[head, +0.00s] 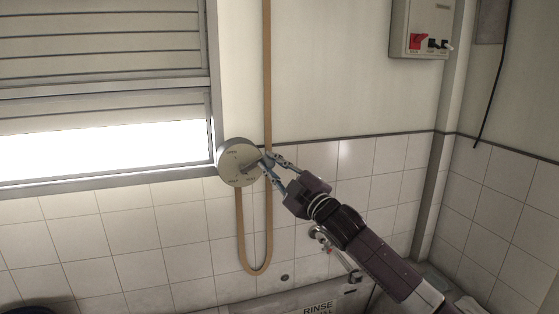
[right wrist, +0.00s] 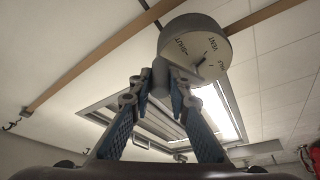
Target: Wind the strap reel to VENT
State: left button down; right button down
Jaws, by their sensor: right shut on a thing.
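The strap reel (head: 232,171) is a round grey drum with a pale face, on the wall just right of the window. A dark pointer-like mark lies near the face's middle. A tan strap (head: 268,80) comes down to the reel and hangs in a loop below it. My right gripper (head: 265,163) is shut on the reel's grey crank knob (right wrist: 160,76), at the face's right side in the head view. My left gripper is out of view.
The slatted shutter (head: 100,50) covers the window's upper part; bright light fills the gap below. A switch box (head: 420,28) with a red switch hangs at upper right. A tap (head: 322,238) and the washtub with a RINSE sign (head: 319,307) lie below my right arm.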

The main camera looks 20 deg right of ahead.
jog(key=shift+r+n, duration=0.35)
jog(key=shift+n, duration=0.05)
jog(key=c, duration=1.8)
grip_release()
jog(key=shift+a, duration=0.15)
jog(key=shift+s+f, duration=0.1)
jog(key=shift+f, duration=0.05)
jog(key=shift+s+f, duration=0.15)
jog(key=shift+s, duration=0.1)
jog(key=v, duration=1.1)
jog(key=shift+s+d, duration=0.1)
jog(key=shift+d, duration=0.2)
